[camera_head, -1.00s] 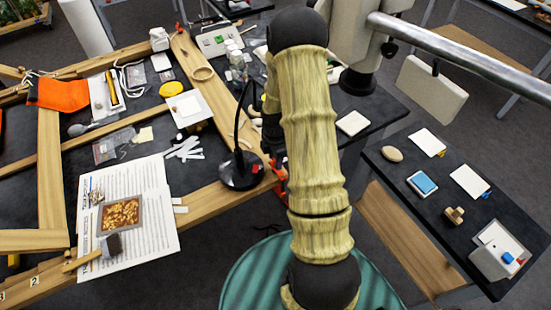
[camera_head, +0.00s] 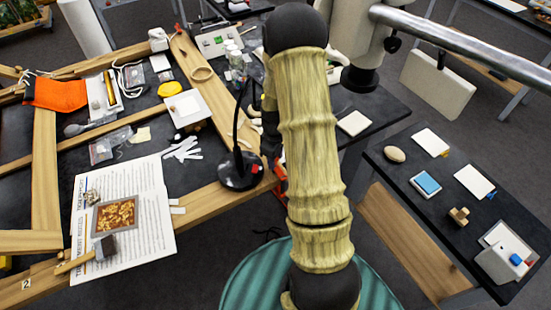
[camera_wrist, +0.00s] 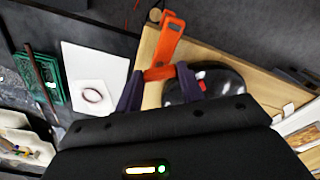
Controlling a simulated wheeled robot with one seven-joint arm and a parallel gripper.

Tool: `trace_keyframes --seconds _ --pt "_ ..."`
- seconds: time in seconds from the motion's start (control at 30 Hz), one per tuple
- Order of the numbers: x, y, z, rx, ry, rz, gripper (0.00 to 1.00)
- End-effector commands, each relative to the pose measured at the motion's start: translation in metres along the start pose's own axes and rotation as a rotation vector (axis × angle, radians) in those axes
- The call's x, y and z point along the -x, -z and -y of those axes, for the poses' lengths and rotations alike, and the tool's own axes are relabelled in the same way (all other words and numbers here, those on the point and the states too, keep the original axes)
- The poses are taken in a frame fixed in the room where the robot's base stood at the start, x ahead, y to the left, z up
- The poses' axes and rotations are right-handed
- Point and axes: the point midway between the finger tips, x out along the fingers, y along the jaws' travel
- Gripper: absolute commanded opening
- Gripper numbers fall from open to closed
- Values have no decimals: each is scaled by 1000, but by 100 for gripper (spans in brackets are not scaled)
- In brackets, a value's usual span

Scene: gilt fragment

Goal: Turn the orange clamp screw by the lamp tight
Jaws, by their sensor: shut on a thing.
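The orange clamp (camera_wrist: 170,38) sits on the edge of the wooden frame bar in the wrist view. Its orange screw (camera_wrist: 158,74) lies crosswise between the two dark fingers of my gripper (camera_wrist: 158,80), which is shut on it. The black lamp base (camera_wrist: 222,82) is close beside the right finger. In the head view the lamp (camera_head: 240,170) stands on the frame corner, and only a bit of the orange-red clamp (camera_head: 280,172) shows beside my arm. My arm hides most of the gripper there.
A wooden frame (camera_head: 215,198) with tools and papers spreads over the dark table at left. A side table (camera_head: 400,185) with small items stands at right. A white sheet with a ring (camera_wrist: 95,80) lies left of the fingers.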

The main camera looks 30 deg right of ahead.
Motion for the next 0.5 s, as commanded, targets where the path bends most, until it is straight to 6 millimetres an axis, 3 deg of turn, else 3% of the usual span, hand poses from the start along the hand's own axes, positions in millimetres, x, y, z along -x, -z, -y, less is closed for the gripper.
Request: trace_keyframes --seconds 0.5 --pt "0 1 -1 -487 -3 -4 15"
